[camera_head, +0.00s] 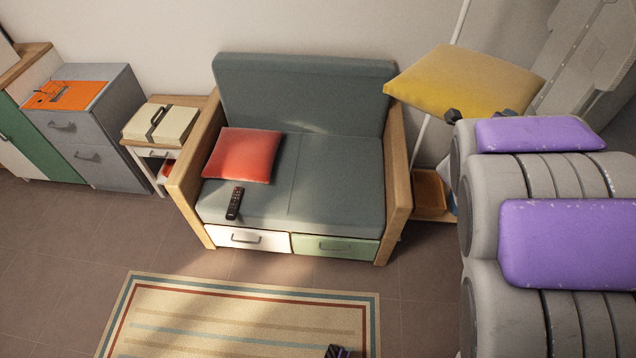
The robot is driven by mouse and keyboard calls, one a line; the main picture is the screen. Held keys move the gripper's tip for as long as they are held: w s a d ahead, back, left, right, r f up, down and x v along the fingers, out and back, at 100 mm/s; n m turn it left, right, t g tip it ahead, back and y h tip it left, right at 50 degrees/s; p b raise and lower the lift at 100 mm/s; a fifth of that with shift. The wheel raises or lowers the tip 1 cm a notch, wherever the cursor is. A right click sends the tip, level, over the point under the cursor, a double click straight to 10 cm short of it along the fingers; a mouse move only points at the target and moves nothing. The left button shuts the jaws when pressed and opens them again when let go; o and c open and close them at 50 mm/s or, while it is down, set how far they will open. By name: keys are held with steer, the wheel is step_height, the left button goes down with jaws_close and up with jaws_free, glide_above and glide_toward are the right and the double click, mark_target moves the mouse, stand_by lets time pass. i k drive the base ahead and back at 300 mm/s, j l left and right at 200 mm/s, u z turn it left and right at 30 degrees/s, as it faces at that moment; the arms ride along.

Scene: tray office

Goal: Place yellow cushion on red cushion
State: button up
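The red cushion (243,155) lies on the left half of the grey sofa seat, close to the left armrest. The yellow cushion (463,80) is up in the air at the upper right, to the right of the sofa, tilted. My gripper (454,116) shows only as small dark parts at the lower edge of the yellow cushion. It appears shut on that cushion. Most of the gripper is hidden behind my large grey and purple arm links. The two cushions are well apart.
The sofa (336,165) has wooden armrests, and its right seat half is bare. A black remote (235,203) lies in front of the red cushion. A side table with a cream case (160,123) stands left. A striped rug (240,318) covers the floor in front.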

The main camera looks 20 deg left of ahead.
mark_target(241, 146)
steer(key=i+j+u, duration=0.1)
steer(key=i+u, duration=0.15)
steer(key=u, duration=0.2)
steer(key=i+u, duration=0.25)
steer(key=u, duration=0.15)
